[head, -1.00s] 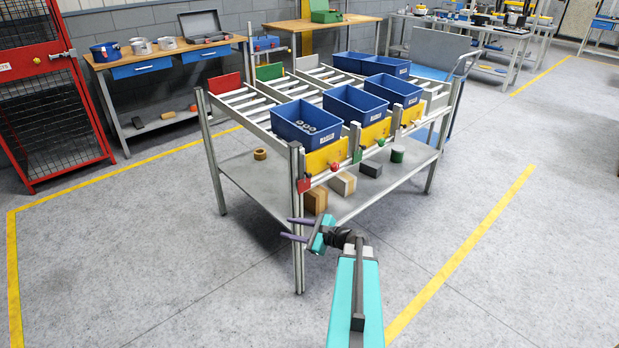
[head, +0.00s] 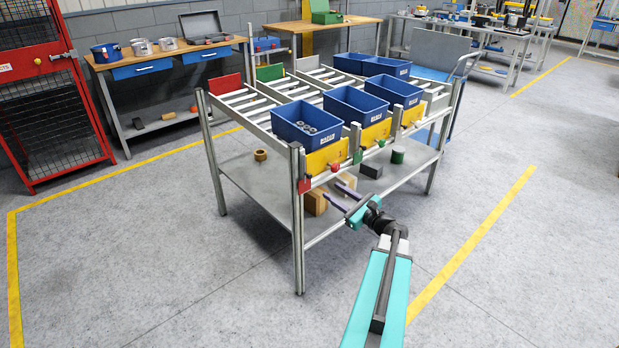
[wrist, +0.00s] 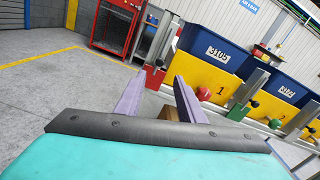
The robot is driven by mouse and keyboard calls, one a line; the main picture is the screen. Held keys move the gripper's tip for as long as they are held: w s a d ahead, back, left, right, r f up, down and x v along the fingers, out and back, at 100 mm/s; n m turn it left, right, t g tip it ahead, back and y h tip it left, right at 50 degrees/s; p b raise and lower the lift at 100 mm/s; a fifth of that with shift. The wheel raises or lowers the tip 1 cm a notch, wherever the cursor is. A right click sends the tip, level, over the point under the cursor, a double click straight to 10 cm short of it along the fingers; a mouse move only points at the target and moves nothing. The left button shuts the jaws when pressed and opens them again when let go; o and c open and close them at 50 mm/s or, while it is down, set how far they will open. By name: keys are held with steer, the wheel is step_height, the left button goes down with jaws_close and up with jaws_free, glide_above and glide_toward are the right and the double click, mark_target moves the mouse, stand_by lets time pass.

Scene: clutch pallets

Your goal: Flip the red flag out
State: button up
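The small red flag (head: 304,186) sits on the front left corner post of the roller rack, below the yellow plate of the first lane. In the wrist view the red flag (wrist: 154,79) shows between my two fingers, beyond their tips. My gripper (head: 331,190) is open and empty, with purple fingers, in front of the rack and right of the flag. It also shows in the wrist view (wrist: 162,76). A red knob (wrist: 204,87) is at the yellow plate (wrist: 212,82), right of the fingers. I see no contact with the flag.
Blue bins (head: 306,122) stand on the sloped lanes, behind yellow plates. A green flag (head: 357,156) hangs at the adjacent lane divider. Boxes (head: 316,202) lie on the lower shelf (head: 250,190). The floor before the rack is clear.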

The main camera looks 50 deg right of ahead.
mark_target(311, 177)
steer(key=w, duration=0.4)
steer(key=w+p, duration=0.1)
steer(key=w, duration=0.4)
steer(key=w+d, duration=0.1)
steer(key=w, duration=0.3)
steer(key=shift+w+p, duration=0.3)
steer(key=shift+p, duration=0.1)
jaws_close()
